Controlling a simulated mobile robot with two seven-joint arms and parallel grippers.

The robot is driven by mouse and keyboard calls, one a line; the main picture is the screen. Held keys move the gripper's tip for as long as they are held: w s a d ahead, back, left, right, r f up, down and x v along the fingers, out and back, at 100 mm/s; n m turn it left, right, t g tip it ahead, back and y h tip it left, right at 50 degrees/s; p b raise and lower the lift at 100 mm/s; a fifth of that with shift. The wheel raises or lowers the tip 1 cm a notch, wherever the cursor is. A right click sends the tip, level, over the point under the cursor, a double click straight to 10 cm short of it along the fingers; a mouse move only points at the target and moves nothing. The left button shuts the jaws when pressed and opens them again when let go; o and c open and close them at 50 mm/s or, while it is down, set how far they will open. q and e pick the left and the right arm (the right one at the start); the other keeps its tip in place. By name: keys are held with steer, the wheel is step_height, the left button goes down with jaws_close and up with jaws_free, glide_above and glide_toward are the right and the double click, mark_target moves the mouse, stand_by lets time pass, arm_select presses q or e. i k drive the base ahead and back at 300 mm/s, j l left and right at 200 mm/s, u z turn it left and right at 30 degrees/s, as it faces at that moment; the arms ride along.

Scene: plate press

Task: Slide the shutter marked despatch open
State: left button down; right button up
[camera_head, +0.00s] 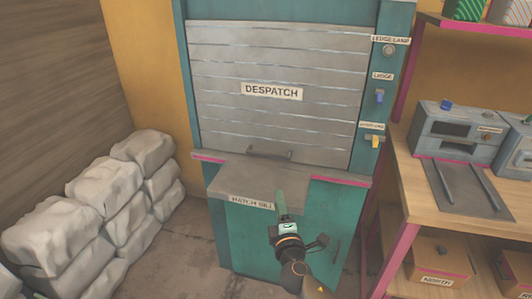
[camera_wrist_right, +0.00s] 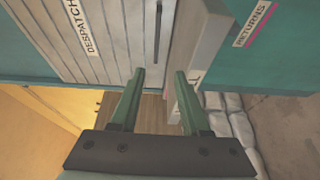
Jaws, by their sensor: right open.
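The grey slatted shutter (camera_head: 285,58) marked DESPATCH is down, its bottom edge at the sill. Its bar handle (camera_head: 269,153) sits near the bottom edge. In the right wrist view the shutter (camera_wrist_right: 85,45) appears turned sideways, with the handle (camera_wrist_right: 158,32) as a dark bar beyond the fingertips. My right gripper (camera_head: 281,194) is over the front of the hatch sill (camera_head: 238,180), below and in front of the handle and apart from it. In the wrist view its two fingers (camera_wrist_right: 160,74) are spread with nothing between them. My left gripper is not in view.
The sill also shows in the wrist view (camera_wrist_right: 203,45). A lamp (camera_head: 389,50), a blue switch (camera_head: 379,97) and a yellow one (camera_head: 375,141) are on the right post. White sacks (camera_head: 100,200) are stacked left. A wooden bench (camera_head: 425,185) with grey machines stands right.

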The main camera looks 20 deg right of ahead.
mark_target(293, 91)
steer(key=i+l, duration=0.25)
steer(key=i, duration=0.15)
steer(key=i+l, duration=0.25)
steer(key=i, duration=0.2)
